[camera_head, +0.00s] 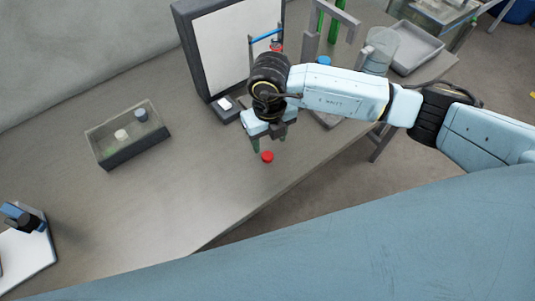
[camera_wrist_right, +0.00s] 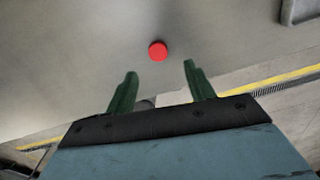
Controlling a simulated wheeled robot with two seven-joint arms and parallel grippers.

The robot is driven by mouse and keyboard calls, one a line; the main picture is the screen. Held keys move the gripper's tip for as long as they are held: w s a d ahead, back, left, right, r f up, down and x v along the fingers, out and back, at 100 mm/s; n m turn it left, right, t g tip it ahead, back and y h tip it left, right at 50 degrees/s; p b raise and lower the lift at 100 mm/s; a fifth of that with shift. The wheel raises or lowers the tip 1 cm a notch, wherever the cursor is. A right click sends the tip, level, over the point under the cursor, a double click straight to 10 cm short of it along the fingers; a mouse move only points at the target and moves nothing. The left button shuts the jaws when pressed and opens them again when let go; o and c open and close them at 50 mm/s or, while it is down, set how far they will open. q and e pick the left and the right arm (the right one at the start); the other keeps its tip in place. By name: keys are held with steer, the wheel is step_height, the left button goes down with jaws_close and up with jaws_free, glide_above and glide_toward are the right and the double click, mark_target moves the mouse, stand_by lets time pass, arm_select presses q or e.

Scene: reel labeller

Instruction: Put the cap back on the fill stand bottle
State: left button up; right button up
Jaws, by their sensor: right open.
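A small red cap (camera_head: 267,157) lies on the grey table near its front edge. It also shows in the right wrist view (camera_wrist_right: 158,51), just beyond the fingertips and between their lines. My right gripper (camera_head: 268,141) is open and empty above the table, close to the cap and apart from it. Its two green fingers show spread in the wrist view (camera_wrist_right: 160,70). A grey fill stand (camera_head: 343,17) stands behind my right arm, with a blue-topped item (camera_head: 324,61) below it. The arm hides most of that area, so I cannot make out the bottle clearly.
A dark-framed white panel (camera_head: 222,50) stands behind the gripper. An open box (camera_head: 133,151) with small pieces is at left. A blue and black device (camera_head: 22,219) stands at far left. A grey tray (camera_head: 417,50) is at back right.

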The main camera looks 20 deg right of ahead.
mark_target(268, 155)
steer(key=shift+f, duration=0.7)
steer(key=shift+w+a+f, duration=0.1)
steer(key=shift+a+f, duration=0.05)
steer(key=shift+f, duration=2.5)
steer(key=c, duration=1)
steer(key=shift+r, duration=5.05)
